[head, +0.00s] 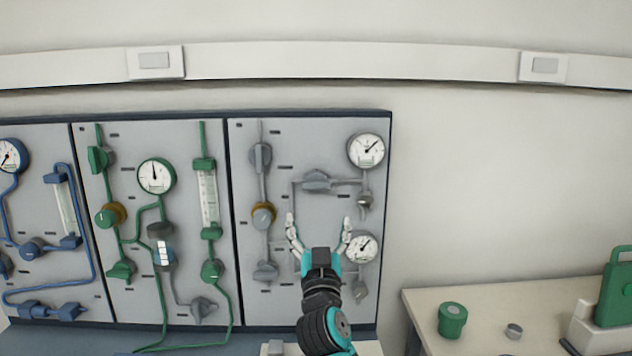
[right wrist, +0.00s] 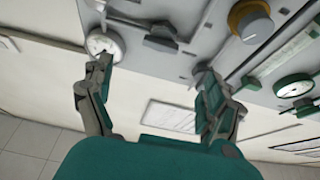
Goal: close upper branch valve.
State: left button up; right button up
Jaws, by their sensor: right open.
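The right-hand grey panel (head: 285,135) carries grey pipework with two branches. The upper branch valve (head: 317,181), a grey body with a knob, sits on the upper horizontal pipe, left of the upper gauge (head: 366,150). My right gripper (head: 319,217) is open and empty, its fingers spread and pointing up, just below that valve in the head view. It hides the lower branch beside the lower gauge (head: 361,246). In the right wrist view the open fingers (right wrist: 153,68) show with a grey valve (right wrist: 160,38) beyond them; I cannot tell which branch it is on. My left gripper is not in view.
A brass-collared regulator (head: 263,215) and grey valves line the panel's left pipe. The middle panel (head: 135,285) has green pipework, the left one blue. A table (head: 470,300) at right holds a green jar (head: 452,320). The wall right of the panels is clear.

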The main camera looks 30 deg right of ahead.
aim_at(316, 186)
jog(key=p+x, duration=0.2)
jog(key=x, duration=1.1)
jog(key=shift+w+d+p, duration=0.15)
jog(key=shift+w+p, duration=0.2)
jog(key=shift+p, duration=0.05)
jog(key=shift+c, duration=0.2)
jog(key=c, duration=1.1)
